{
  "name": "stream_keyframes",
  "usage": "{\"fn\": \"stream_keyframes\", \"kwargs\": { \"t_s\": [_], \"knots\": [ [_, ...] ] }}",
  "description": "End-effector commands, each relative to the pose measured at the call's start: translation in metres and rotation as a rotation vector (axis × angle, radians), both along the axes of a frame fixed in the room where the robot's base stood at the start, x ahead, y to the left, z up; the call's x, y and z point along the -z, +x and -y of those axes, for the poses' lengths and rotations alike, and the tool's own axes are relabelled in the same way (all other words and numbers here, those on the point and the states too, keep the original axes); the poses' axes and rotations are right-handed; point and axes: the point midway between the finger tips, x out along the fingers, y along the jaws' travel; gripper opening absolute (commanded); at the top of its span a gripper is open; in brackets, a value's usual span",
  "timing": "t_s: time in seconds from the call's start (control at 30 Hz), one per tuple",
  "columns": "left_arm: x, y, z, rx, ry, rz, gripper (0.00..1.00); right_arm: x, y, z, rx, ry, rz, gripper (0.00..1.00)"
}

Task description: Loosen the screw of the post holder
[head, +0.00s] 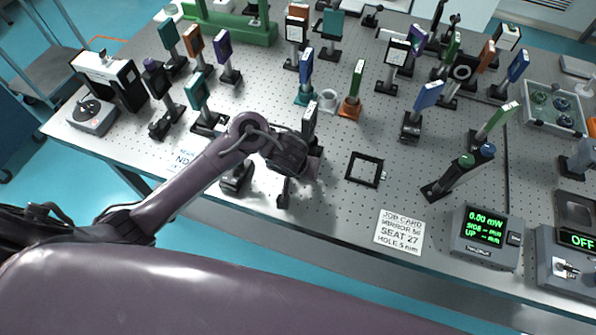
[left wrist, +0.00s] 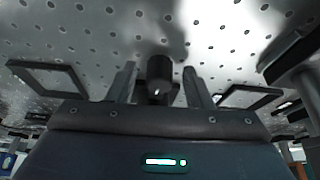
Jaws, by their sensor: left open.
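My left gripper (head: 312,166) is low over the near part of the optical table, beside a dark post assembly (head: 309,121) that my arm partly covers. In the left wrist view the two fingers of my left gripper (left wrist: 159,80) stand apart. A dark, round, knob-like part (left wrist: 160,69) shows between them, with a gap on each side; it looks like the screw of the post holder. I cannot tell whether the fingertips reach past it. The post holder's body is mostly hidden in both views. My right gripper is not in view.
A black square frame (head: 365,169) lies flat right of the gripper. A job card (head: 399,232) and a power meter (head: 486,236) are near the front edge. Several mounted optics stand behind, including one with a blue plate (head: 429,95). Bare perforated tabletop (head: 345,210) lies before the frame.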

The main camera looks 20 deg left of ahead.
Motion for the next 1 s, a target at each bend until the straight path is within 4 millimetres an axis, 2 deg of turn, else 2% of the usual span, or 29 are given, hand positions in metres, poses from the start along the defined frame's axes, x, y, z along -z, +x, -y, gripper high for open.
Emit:
{"fn": "stream_keyframes", "kwargs": {
  "t_s": [0.07, 0.2, 0.53, 1.0],
  "knots": [
    [0.0, 0.0, 0.0, 0.0, 0.0, 0.0, 0.46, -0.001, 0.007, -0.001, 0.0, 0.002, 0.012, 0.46],
    [0.0, 0.0, 0.0, 0.0, 0.0, 0.0, 0.45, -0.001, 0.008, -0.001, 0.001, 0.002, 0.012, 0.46],
    [-0.001, 0.0, 0.0, 0.0, -0.001, 0.0, 0.01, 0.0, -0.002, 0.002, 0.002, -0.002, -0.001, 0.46],
    [-0.001, 0.0, -0.001, 0.135, 0.0, 0.001, 0.01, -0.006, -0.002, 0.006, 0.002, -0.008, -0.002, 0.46]
  ]
}}
